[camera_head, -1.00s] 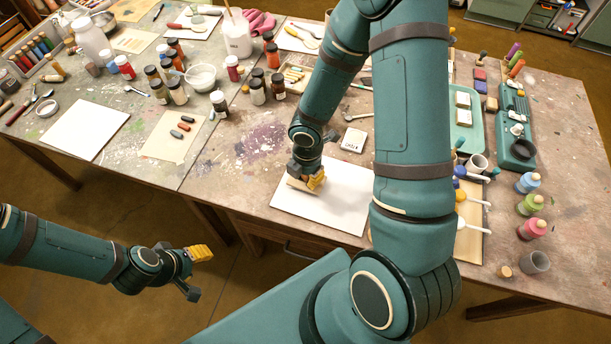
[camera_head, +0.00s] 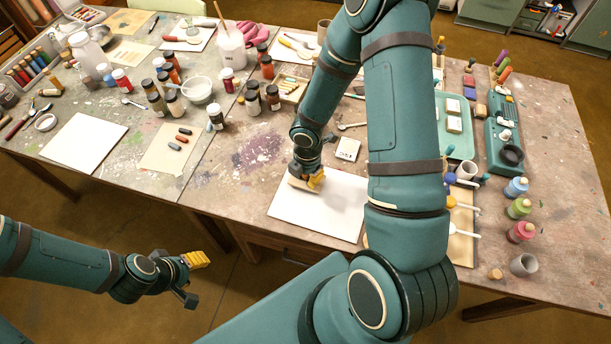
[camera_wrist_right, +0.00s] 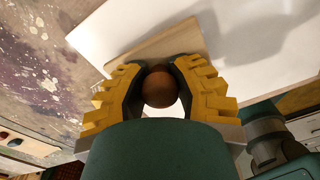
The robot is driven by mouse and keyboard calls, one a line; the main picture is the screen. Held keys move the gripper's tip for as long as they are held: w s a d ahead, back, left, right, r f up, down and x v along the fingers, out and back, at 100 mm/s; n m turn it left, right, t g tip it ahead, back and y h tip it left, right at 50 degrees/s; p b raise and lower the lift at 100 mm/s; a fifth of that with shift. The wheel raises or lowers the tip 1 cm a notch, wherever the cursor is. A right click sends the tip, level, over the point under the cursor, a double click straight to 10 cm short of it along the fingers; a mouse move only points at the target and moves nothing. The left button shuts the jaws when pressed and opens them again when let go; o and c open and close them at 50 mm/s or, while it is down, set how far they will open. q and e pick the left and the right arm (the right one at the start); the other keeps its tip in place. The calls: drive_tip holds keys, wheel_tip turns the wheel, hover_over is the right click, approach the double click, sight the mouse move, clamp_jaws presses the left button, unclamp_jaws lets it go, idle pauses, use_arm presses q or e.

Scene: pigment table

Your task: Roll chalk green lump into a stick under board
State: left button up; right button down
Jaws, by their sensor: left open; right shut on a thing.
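My right gripper (camera_head: 312,181) is shut on the round brown knob (camera_wrist_right: 158,89) of a small wooden board (camera_wrist_right: 165,48). The board's pale edge also shows in the head view (camera_head: 297,185). The board lies at or just over the white sheet (camera_head: 318,212), near its far left part; I cannot tell its exact height. The sheet also fills much of the right wrist view (camera_wrist_right: 245,50). No chalk green lump shows; the space under the board is hidden. My left gripper (camera_head: 197,263) is open and empty, off the table's front edge.
At right are a green tray (camera_head: 461,148), a teal device (camera_head: 507,130) and colored bottles (camera_head: 520,208). My right arm hides the middle.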

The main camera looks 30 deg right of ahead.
drive_tip(key=shift+s+a+f+b, duration=0.1)
drive_tip(key=shift+s+a+b, duration=0.25)
drive_tip(key=shift+b, duration=0.25)
drive_tip(key=shift+s+a+b, duration=0.45)
drive_tip(key=shift+a+b, duration=0.15)
drive_tip(key=shift+a, duration=0.1)
drive_tip(key=shift+r, duration=0.25)
wheel_tip(320, 180, up, 6)
drive_tip(key=p, duration=0.5)
drive_tip(key=shift+f, duration=0.15)
drive_tip(key=shift+r+p, duration=1.1)
drive_tip(key=shift+p, duration=0.15)
